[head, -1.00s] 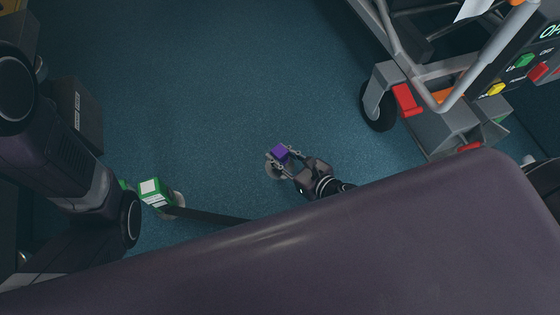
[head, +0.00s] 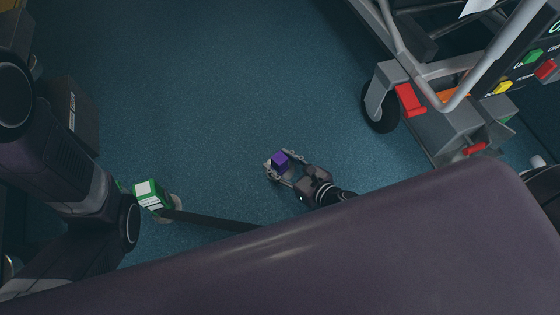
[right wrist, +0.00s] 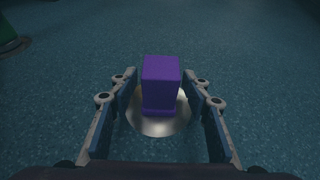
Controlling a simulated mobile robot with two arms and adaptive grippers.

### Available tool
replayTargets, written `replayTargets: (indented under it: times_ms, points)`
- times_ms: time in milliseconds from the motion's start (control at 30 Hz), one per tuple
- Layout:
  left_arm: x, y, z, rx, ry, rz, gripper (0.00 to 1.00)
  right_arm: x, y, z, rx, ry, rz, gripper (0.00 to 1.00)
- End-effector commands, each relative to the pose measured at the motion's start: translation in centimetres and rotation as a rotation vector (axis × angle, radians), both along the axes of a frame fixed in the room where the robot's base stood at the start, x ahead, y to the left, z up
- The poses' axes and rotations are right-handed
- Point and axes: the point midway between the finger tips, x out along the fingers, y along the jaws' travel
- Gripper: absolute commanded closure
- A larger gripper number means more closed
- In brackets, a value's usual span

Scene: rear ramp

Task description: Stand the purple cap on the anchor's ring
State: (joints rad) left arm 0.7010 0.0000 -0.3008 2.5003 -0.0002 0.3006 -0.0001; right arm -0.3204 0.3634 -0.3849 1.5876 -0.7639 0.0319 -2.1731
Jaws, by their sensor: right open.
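The purple cap (head: 280,160) is a small block and stands upright on a round, pale metal ring or disc on the floor. In the right wrist view the cap (right wrist: 161,84) is near the middle of the shiny ring (right wrist: 150,126), whose centre it hides. My right gripper (head: 284,164) is open, with one finger on each side of the cap. In the right wrist view gaps show between the cap and both fingers (right wrist: 160,100). My left arm is at the left of the head view, but its gripper does not show.
A green and white block (head: 150,194) stands on another round disc to the left, with a dark strap (head: 215,221) running from it. A wheeled metal frame (head: 440,95) stands at the upper right. Blue floor (head: 220,80) beyond the cap is clear.

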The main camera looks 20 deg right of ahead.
Motion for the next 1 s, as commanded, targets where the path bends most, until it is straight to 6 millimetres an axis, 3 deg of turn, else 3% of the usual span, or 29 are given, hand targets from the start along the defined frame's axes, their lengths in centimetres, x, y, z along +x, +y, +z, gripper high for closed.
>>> replayTargets:
  times_ms: [267,700,1000]
  points:
    - [0.0,0.0,0.6,0.000,0.000,0.000,0.38,-0.8,-0.3,0.7,0.000,0.002,0.000,0.56]
    - [0.0,0.0,2.3,0.000,0.001,0.000,0.38,-7.7,-3.5,3.9,0.000,0.003,0.000,0.56]
    - [0.1,0.0,2.6,0.000,0.001,0.001,0.38,-10.0,-4.5,4.9,0.000,0.001,0.001,0.56]
